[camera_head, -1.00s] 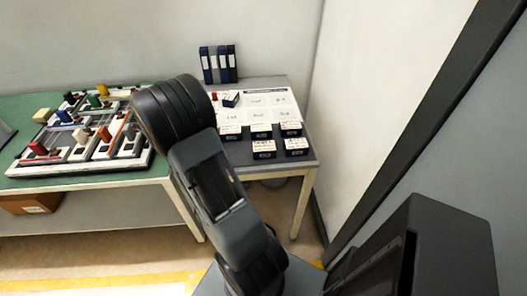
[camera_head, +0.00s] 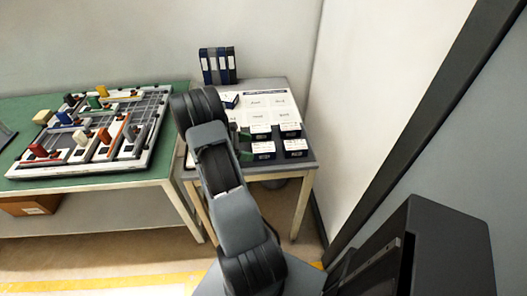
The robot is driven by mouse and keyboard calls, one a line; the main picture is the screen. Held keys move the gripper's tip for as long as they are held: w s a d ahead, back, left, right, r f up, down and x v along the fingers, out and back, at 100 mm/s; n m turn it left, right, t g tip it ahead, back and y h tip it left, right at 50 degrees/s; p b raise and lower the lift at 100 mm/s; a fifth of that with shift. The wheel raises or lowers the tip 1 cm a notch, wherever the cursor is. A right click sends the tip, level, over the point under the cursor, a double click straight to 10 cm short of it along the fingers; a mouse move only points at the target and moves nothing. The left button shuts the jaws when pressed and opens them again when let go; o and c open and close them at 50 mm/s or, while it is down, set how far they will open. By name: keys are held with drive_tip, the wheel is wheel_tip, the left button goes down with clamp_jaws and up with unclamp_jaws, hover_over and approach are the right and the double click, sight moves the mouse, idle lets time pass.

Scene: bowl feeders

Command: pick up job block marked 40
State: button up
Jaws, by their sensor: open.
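Small dark job blocks with white labels stand at the front of the small grey table. Two are in the rear row, a middle block (camera_head: 261,132) and a right block (camera_head: 290,130). Two are in the front row, a left block (camera_head: 264,150) and a right block (camera_head: 295,148). Another block (camera_head: 230,101) sits farther back on the white sheet. The label numbers are too small to read, so I cannot tell which is marked 40. My gripper (camera_head: 246,145) is open, mostly hidden behind my arm. Its dark green fingers show just left of the front-left block; contact cannot be told.
The white sheet (camera_head: 274,101) with printed cells covers the back of the small table (camera_head: 307,162). Binders (camera_head: 218,66) stand behind it. At left, a green table (camera_head: 90,181) carries a board with coloured parts. A wall rises close on the right.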

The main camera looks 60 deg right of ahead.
sight(254, 148)
drive_tip(key=shift+p+x, duration=0.5)
drive_tip(key=shift+x, duration=2.25)
drive_tip(key=c, duration=1.1)
